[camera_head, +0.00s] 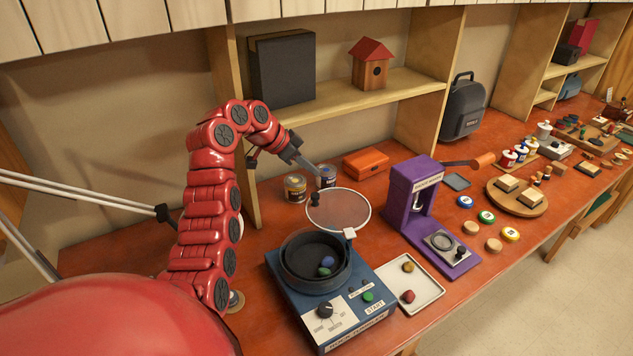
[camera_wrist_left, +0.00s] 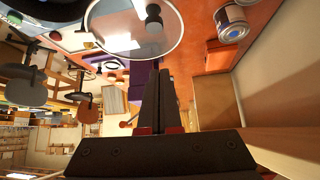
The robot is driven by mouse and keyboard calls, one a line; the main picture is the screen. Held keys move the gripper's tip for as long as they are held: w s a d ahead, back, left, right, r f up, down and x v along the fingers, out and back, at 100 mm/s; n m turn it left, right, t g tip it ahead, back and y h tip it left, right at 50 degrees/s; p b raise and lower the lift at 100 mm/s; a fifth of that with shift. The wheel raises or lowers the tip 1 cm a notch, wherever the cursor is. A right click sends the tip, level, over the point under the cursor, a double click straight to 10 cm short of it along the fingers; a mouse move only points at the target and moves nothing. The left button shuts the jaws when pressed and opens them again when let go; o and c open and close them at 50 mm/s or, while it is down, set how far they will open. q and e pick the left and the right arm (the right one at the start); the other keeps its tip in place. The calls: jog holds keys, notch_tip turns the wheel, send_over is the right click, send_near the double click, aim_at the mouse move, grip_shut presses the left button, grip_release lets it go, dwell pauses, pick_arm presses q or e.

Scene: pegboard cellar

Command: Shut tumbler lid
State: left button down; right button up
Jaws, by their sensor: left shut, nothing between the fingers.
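The rock tumbler (camera_head: 330,300) is a blue box with a dark round drum (camera_head: 291,262) near the front of the bench. Colored stones lie in the drum. Its clear round lid (camera_head: 340,212) stands raised and tilted back behind the drum, with a dark knob (camera_head: 315,199) on it. The lid also shows at the top of the left wrist view (camera_wrist_left: 118,42). My left gripper (camera_head: 314,170) is shut and empty, above and behind the lid, close to its far edge; I cannot tell whether it touches. My right gripper is not in view.
A purple press (camera_head: 411,197) stands right of the tumbler. A white tray (camera_head: 428,299) with two stones lies beside it. Paint cans (camera_head: 295,188) and an orange box (camera_head: 366,164) stand behind the lid. Shelf uprights rise behind my left arm.

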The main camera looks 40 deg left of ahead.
pick_arm(q)
jog(key=shift+w+d+f+p, duration=0.35)
jog(key=shift+d+f+p, duration=0.2)
jog(key=shift+d+p, duration=0.1)
jog(key=p, duration=0.2)
send_over(322, 202)
jog(key=w+d, duration=0.1)
jog(key=w, duration=0.1)
jog(key=f, duration=0.5)
jog(key=shift+d, duration=0.2)
jog(key=shift+w+d+f+p, duration=0.15)
jog(key=shift+f+p, duration=0.15)
jog(key=shift+p, duration=0.05)
jog(key=shift+s+a+p, duration=0.4)
jog(key=shift+s+p, duration=0.05)
jog(key=shift+s, duration=0.15)
jog(key=shift+s+a+p, duration=0.35)
jog(key=shift+s+p, duration=0.1)
jog(key=shift+s, duration=0.15)
jog(key=shift+s+a+f, duration=0.2)
jog(key=shift+s+a, duration=0.05)
jog(key=shift+s, duration=0.3)
jog(key=shift+f, duration=0.1)
